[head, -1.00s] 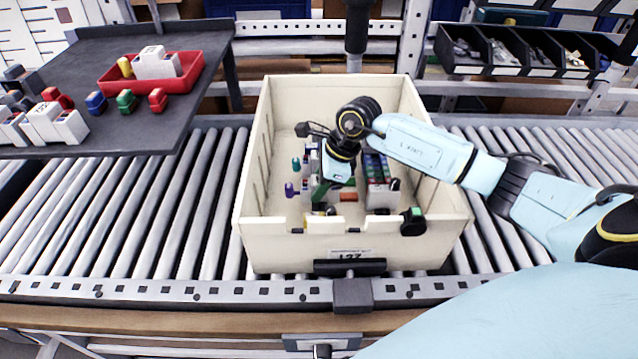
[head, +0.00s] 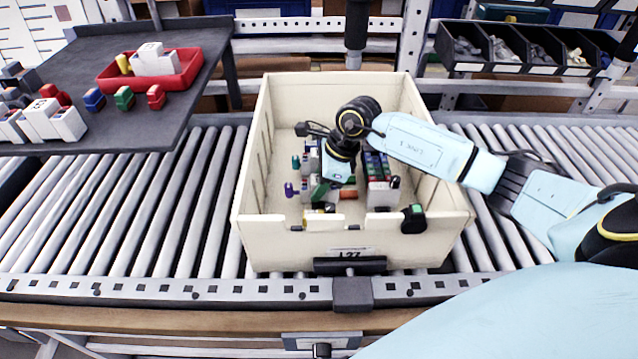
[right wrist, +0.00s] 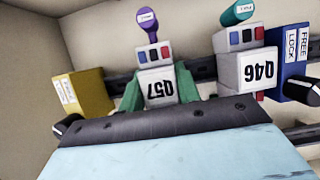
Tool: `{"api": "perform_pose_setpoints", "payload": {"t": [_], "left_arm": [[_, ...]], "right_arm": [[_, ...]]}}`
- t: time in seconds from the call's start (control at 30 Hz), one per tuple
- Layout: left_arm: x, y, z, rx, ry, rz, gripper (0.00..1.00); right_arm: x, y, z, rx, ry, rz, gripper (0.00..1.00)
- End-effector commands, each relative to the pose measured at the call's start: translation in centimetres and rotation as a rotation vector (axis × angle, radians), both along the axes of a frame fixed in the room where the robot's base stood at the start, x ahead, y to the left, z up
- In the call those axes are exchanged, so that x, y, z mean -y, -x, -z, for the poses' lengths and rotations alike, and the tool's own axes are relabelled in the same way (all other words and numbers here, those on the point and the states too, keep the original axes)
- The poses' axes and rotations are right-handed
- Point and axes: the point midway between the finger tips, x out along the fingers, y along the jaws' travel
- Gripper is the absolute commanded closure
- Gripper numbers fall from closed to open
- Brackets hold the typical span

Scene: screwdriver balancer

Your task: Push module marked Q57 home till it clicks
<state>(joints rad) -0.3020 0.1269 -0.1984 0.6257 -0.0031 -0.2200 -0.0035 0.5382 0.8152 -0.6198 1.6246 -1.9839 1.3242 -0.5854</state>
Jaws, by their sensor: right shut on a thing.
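Module Q57 (right wrist: 158,86) is a white block with its label upside down, red and blue squares and a purple knob (right wrist: 147,22). Its purple knob (head: 290,189) also shows in the head view, inside the cream crate (head: 290,238). My right gripper (right wrist: 158,92) has its green fingers on both sides of Q57 and is shut on it. In the head view my right gripper (head: 320,191) reaches down into the crate, and its wrist hides most of the module. Q57 sits in line with a dark rail; the depth of its seating cannot be told. My left gripper is out of view.
Module Q46 (right wrist: 248,68), with a teal knob, stands right of Q57 beside a blue FREE LOCK block (right wrist: 292,62). A yellow block (right wrist: 82,95) is on the left. A bank of coloured modules (head: 380,185) and the crate walls closely surround my right gripper.

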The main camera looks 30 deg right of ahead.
Motion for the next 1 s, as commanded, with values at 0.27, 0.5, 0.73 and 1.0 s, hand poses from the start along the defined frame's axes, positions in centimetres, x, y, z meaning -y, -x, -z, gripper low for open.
{"api": "perform_pose_setpoints", "payload": {"t": [0.27,0.5,0.73,1.0], "left_arm": [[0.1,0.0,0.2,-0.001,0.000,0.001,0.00],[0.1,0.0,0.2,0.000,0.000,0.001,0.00],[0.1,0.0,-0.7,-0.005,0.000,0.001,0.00],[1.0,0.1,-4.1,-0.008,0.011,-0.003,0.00]], "right_arm": [[0.1,0.1,0.3,-0.002,0.003,0.001,0.45],[0.1,0.1,0.3,-0.003,0.002,0.001,0.42],[0.1,0.0,-0.8,-0.002,0.000,0.001,0.42],[0.2,0.0,-4.6,0.000,0.000,0.001,0.42]]}}
